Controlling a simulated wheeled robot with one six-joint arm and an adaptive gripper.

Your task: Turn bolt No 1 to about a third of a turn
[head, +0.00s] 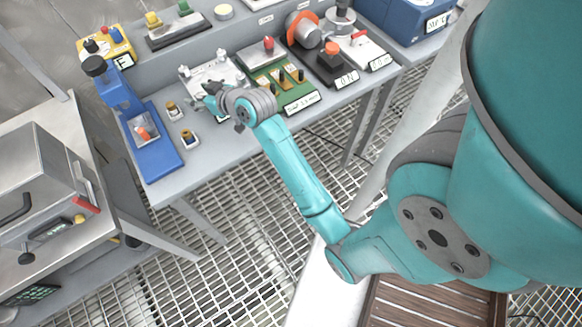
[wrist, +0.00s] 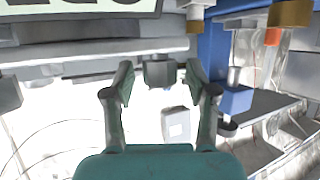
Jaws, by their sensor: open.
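A pale metal plate (head: 231,73) with small grey bolts lies on the bench in the head view, left of a green board. My gripper (head: 205,95) is at the plate's near side, with the arm reaching in from the right. In the wrist view my gripper (wrist: 158,82) is open, one teal finger on each side. A dark grey block-shaped head (wrist: 160,71), apparently a bolt head, shows between the fingertips. I cannot tell whether the fingers touch it. No number is readable on it, so I cannot tell which bolt is No 1.
A blue press-like stand (head: 165,163) and two small yellow-topped parts (head: 188,137) stand left of the plate. The green board (head: 284,84) with switches is close on the right. An orange-topped button box (head: 333,66) is farther right.

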